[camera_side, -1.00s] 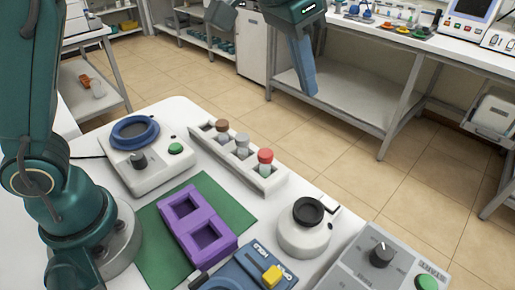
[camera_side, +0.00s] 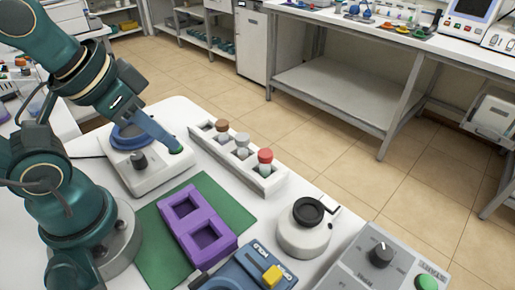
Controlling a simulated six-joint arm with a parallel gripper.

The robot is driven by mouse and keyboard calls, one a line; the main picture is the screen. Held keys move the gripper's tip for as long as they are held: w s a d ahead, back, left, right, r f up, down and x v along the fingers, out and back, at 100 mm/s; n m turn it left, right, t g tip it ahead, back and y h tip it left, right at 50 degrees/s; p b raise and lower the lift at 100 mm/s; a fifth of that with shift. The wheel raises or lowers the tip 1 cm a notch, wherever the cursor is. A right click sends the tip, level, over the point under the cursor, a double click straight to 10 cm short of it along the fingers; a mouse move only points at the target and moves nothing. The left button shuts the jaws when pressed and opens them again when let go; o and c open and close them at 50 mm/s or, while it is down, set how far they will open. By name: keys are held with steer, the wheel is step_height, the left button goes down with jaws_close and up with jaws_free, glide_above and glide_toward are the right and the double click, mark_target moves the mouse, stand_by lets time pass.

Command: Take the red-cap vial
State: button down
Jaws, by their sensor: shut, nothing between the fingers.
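The red-cap vial (camera_side: 265,161) stands upright in the right end of a white rack (camera_side: 270,184). A grey-cap vial (camera_side: 242,145) and a brown-cap vial (camera_side: 221,131) stand in the same rack to its left. My gripper (camera_side: 178,148) is shut and empty. It appears in front of the left device's green button, left of the rack and apart from the red-cap vial. Its fingertips are small and their detail is hard to make out.
A white device with a blue ring (camera_side: 147,176) stands behind my gripper. A purple two-well holder (camera_side: 198,226) lies on a green mat (camera_side: 152,238). A round white device with a black top (camera_side: 304,226), a blue device (camera_side: 245,268) and a grey control box (camera_side: 372,272) stand to the right.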

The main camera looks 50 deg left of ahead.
steer(key=shift+w+r, duration=0.1)
steer(key=shift+w, duration=0.05)
steer(key=shift+c, duration=2.2)
jaws_free()
